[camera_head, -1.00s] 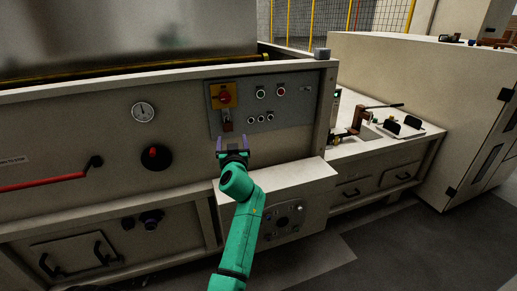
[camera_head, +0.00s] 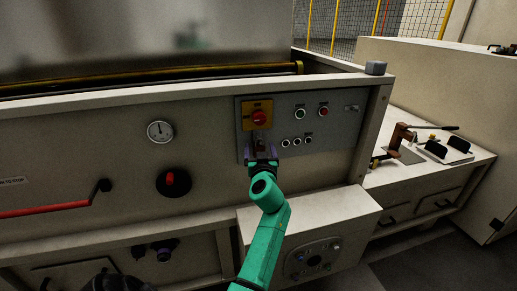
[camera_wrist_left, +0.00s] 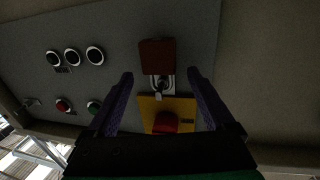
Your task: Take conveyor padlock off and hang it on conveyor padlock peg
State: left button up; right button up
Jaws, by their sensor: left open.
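The padlock (camera_wrist_left: 157,56) has a dark red body and a metal shackle. It hangs from the yellow switch plate (camera_head: 257,115) with a red knob (camera_head: 259,117) on the grey control panel (camera_head: 329,105). My left gripper (camera_head: 261,152) is open in front of the padlock, which it partly hides in the head view. In the left wrist view, the purple fingers (camera_wrist_left: 160,77) stand on either side of the shackle, with gaps on both sides. A small pale fitting (camera_head: 352,108) at the panel's right end may be the peg; it is too small to tell. My right gripper is out of view.
Push buttons (camera_head: 300,113) sit right of the switch on the panel. A box (camera_head: 312,221) juts out below the panel. A gauge (camera_head: 160,132), a black-and-red knob (camera_head: 173,181) and a red lever (camera_head: 45,209) are on the left.

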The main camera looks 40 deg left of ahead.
aim_at(262, 150)
pick_arm(q)
jog(key=shift+s+d+r, duration=0.1)
jog(key=shift+d, duration=0.05)
jog(key=shift+c, duration=0.7)
grip_shut()
jog(key=shift+r+p, duration=0.3)
jog(key=shift+r, duration=0.25)
jog(key=shift+v, duration=1.35)
jog(key=shift+d, duration=0.25)
jog(key=shift+s+d+b, duration=0.25)
jog(key=shift+d, duration=0.25)
jog(key=shift+s+d+b, duration=0.25)
jog(key=shift+s+d, duration=0.05)
jog(key=shift+d, duration=0.2)
